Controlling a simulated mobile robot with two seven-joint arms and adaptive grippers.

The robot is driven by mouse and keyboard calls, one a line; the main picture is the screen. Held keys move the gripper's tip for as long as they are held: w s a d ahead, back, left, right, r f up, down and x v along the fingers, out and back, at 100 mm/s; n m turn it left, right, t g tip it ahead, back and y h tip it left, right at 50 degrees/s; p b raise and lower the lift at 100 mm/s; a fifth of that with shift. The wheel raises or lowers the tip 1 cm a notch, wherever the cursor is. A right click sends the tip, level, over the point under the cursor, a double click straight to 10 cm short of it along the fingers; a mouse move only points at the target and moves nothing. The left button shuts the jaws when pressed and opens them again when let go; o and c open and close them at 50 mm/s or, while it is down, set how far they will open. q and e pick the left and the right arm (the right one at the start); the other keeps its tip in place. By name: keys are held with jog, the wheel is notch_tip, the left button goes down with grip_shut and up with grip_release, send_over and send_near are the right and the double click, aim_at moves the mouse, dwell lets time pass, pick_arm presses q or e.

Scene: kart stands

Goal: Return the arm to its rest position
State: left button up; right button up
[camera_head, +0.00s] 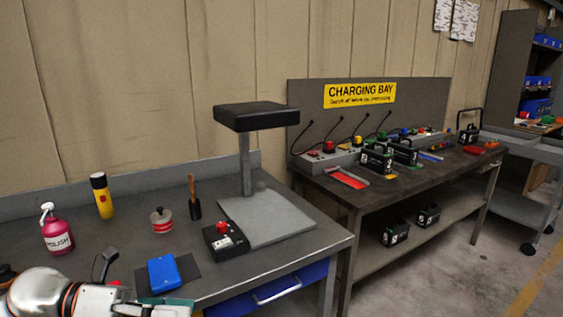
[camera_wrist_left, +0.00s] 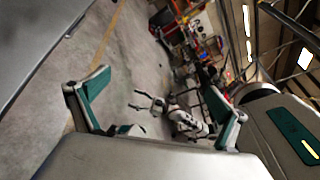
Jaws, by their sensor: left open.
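My left gripper (camera_head: 140,300) is at the bottom left of the head view, at the front edge of the grey workbench (camera_head: 100,232). Its white arm comes in from the left, and part of it is cut off by the frame. In the left wrist view my left gripper (camera_wrist_left: 165,105) has its two teal-padded fingers spread wide with nothing between them. Beyond them a small white-and-dark arm-like shape (camera_wrist_left: 185,121) shows over the floor, which may be my right arm; its jaws are too small to judge.
Near the left gripper are a blue box (camera_head: 164,273) on a dark mat, a pink polish bottle (camera_head: 57,232), and a black box with a red button (camera_head: 226,241). A yellow-black can (camera_head: 102,196) stands farther back. The charging bench (camera_head: 340,191) is at the right.

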pick_arm(q)
jog(key=w+a+f+n+t+y, duration=0.1)
jog(key=w+f+n+t+y, duration=0.1)
jog(key=f+n+t, duration=0.75)
jog(key=w+f+n+t+y, duration=0.2)
jog(key=f+n+t, duration=0.15)
jog(key=n, duration=1.15)
jog(key=s+a+f+n+g+y, duration=0.1)
jog(key=s+f+n+g+y, duration=0.1)
jog(key=s+f+n+y, duration=0.2)
jog(key=s+f+n+g+y, duration=0.3)
jog(key=s+f+n, duration=0.7)
jog(key=f, duration=1)
jog(key=shift+s+a+f+y+p, duration=0.2)
jog(key=shift+s+a+y+p, duration=0.15)
jog(key=shift+s+y, duration=0.65)
jog(key=shift+s+n, duration=0.1)
jog(key=shift+n, duration=0.15)
